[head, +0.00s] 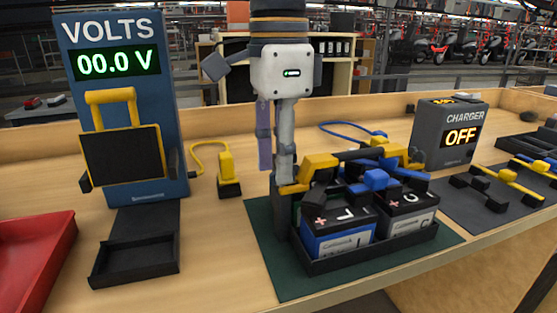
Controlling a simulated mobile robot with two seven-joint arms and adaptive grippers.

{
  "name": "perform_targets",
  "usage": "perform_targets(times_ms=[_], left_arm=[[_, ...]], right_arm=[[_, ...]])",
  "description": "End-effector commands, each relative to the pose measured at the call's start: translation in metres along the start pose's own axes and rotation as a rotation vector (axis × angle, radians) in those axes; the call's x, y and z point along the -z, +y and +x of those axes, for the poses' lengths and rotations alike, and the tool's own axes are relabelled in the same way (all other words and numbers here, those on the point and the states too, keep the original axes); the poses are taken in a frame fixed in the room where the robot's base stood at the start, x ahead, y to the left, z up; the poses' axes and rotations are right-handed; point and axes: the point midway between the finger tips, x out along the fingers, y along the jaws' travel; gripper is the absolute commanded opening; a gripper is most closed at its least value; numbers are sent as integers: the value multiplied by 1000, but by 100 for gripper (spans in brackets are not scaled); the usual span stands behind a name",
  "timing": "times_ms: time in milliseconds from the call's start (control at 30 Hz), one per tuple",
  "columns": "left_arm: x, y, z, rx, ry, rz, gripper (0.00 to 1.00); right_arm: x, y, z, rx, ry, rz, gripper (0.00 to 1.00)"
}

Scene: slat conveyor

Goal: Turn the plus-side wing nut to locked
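My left gripper (284,178) points straight down at the left end of the battery tray (350,260). Its fingertips are beside a yellow clamp part (294,187) near the battery marked L (338,240), which has a red plus sign. The fingers overlap in this view, so I cannot tell how far apart they are or whether they touch the yellow part. The plus-side wing nut cannot be told apart from the yellow parts there. A second yellow part (320,162) sits just to the right, joined to a dark bar. My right gripper is not in view.
A second battery (405,212) with a blue clamp stands beside the first. The charger (449,135) reads OFF at the back right. The volts display (117,63) reads 00.0 V at the left. A yellow-cabled plug (228,176) and red tray (32,250) are left of the mat.

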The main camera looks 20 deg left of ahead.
Motion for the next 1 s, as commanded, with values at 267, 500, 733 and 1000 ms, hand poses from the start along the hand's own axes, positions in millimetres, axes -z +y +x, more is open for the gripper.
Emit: perform_targets(times_ms=[267, 500, 733, 1000], left_arm=[[0, 0, 10, 0, 0, 1, 26], [0, 0, 10, 0, 0, 1, 0], [0, 0, 10, 0, 0, 3, 0], [0, 0, 9, 0, 0, 80, 0]], right_arm=[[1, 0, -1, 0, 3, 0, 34], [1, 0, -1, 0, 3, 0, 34], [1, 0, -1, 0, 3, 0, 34], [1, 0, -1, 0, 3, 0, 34]])
